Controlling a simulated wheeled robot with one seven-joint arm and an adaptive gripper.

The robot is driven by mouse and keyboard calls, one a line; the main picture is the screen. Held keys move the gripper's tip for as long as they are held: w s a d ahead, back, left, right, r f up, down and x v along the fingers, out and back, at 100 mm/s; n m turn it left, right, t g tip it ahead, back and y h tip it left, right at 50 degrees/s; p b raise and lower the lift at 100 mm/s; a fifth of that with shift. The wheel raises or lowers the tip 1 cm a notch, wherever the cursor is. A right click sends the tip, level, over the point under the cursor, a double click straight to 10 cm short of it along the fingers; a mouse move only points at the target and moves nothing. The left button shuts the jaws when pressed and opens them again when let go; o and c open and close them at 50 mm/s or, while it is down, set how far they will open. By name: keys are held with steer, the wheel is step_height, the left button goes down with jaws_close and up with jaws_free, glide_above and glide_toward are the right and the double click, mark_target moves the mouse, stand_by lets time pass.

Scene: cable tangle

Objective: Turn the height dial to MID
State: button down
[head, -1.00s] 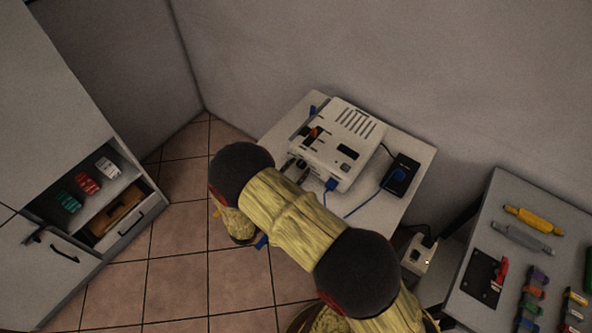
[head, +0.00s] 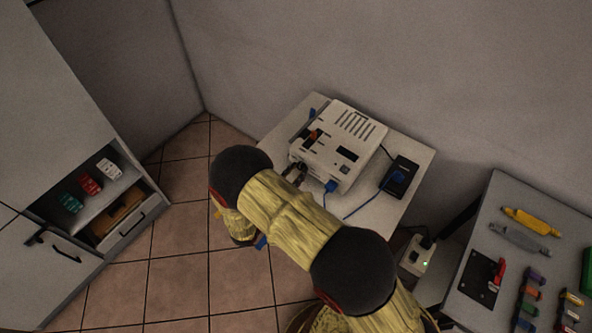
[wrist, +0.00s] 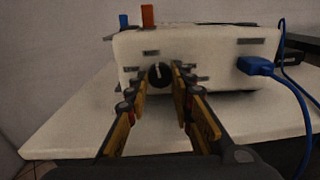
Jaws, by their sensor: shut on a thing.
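The height dial (wrist: 158,75) is a small dark round knob with a light pointer line, on the front face of a white machine (wrist: 210,45). In the wrist view the pointer stands near upright; the labels around the dial are too small to read. My gripper (wrist: 161,78) is shut on the dial, one finger on each side. In the head view the white machine (head: 350,130) sits on a small white table, and my gripper (head: 294,174) reaches its front face. My arm hides part of the table there, and the dial cannot be made out.
A blue plug (wrist: 256,66) with its cable sits in the machine's front, right of the dial. Orange (wrist: 147,15) and blue (wrist: 124,21) tabs stand on top. A black box (head: 403,176) lies on the table's right side. A tool bench (head: 470,235) stands at right.

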steer(key=shift+r+n, duration=0.1)
steer(key=shift+n, duration=0.3)
steer(key=c, duration=1.5)
jaws_free()
steer(key=shift+c, duration=0.2)
steer(key=shift+s, duration=0.1)
steer(key=v, duration=1.2)
